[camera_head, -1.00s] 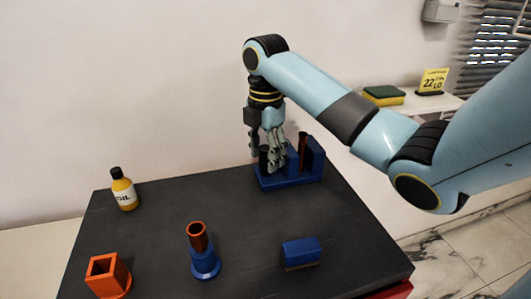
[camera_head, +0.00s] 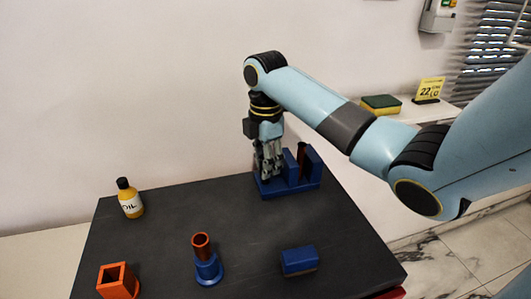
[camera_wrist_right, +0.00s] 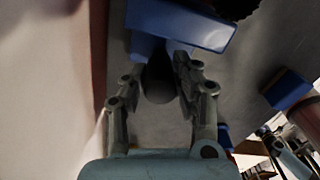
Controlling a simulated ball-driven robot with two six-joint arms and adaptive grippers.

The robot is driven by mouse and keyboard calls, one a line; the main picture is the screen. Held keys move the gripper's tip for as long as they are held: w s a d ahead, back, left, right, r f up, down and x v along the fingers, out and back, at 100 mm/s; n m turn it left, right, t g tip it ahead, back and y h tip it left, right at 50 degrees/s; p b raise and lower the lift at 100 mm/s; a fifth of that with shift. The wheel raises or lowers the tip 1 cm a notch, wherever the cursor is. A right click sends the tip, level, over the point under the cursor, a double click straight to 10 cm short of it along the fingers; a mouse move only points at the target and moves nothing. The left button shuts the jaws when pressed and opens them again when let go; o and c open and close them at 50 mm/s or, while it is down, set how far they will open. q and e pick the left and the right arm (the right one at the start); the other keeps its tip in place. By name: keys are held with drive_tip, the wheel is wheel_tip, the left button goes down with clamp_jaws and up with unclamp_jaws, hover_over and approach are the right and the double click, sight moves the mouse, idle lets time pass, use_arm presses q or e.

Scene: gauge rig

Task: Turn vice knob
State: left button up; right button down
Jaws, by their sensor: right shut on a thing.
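The blue vice (camera_head: 312,170) stands near the back right edge of the table. My right gripper (camera_head: 268,177) points down at the vice's left end. In the right wrist view its two fingers are closed on the sides of a dark rounded knob (camera_wrist_right: 158,82), with the blue vice body (camera_wrist_right: 180,22) just beyond. The knob is mostly hidden by the fingers in the head view. My left gripper is not in view.
On the dark table (camera_head: 160,235) stand an oil bottle (camera_head: 130,200), an orange square socket (camera_head: 117,281), a blue base with an orange tube (camera_head: 208,268) and a blue block (camera_head: 299,261). A sponge (camera_head: 381,104) lies on a shelf behind. The middle of the table is clear.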

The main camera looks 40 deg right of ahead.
drive_tip(key=m+p, duration=0.6)
drive_tip(key=p, duration=0.2)
drive_tip(key=shift+r, duration=0.2)
drive_tip(key=shift+f+m+p, duration=0.2)
drive_tip(key=shift+m+p, duration=1.35)
drive_tip(key=shift+m, duration=0.55)
drive_tip(key=c, duration=1)
unclamp_jaws()
wheel_tip(320, 180, up, 12)
